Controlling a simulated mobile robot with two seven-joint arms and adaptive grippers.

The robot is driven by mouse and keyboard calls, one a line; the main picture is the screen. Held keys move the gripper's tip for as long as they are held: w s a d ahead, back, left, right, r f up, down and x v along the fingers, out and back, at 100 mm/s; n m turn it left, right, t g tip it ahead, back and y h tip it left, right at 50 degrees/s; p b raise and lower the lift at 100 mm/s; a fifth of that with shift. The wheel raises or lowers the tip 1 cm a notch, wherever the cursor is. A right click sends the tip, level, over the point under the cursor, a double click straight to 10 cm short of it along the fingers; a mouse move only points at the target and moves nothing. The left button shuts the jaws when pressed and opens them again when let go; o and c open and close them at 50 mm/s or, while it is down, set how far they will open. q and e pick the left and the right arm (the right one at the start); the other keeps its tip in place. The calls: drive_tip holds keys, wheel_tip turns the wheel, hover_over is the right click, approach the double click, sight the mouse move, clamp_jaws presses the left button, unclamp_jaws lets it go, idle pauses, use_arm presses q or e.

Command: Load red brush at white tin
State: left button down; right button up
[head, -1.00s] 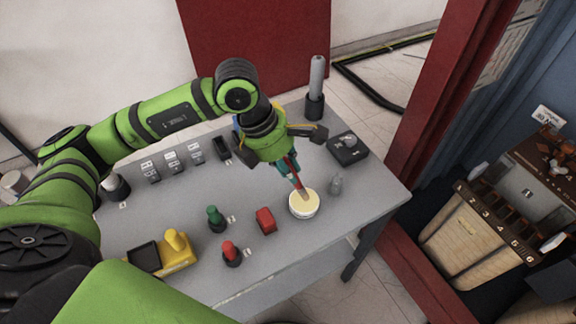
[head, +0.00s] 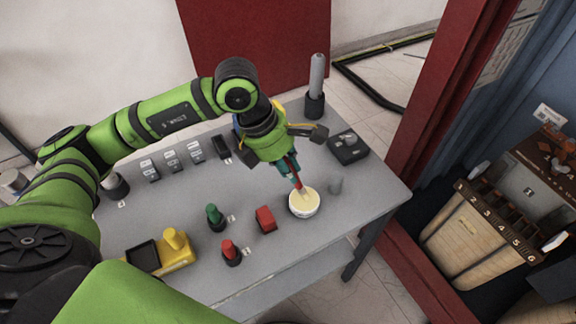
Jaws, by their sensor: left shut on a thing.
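My left gripper (head: 289,171) is shut on the red brush (head: 296,178), which points down in the head view. The brush's lower end meets the pale cream contents of the white tin (head: 304,210); how deep it goes I cannot tell. The round tin stands on the grey table right of the middle, with its white side showing below the cream top. The gripper fingers partly hide the upper part of the brush. My right gripper is not in view.
Red-based and green pegs (head: 214,215), a yellow holder (head: 176,245) and a black box (head: 348,146) stand around.

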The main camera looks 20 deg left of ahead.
use_arm(q)
drive_tip(key=shift+s+f, duration=0.1)
drive_tip(key=shift+f, duration=0.05)
idle(1.2)
drive_tip(key=shift+r+p, duration=1.7)
drive_tip(key=shift+r, duration=1.95)
drive_tip(key=shift+f, duration=0.1)
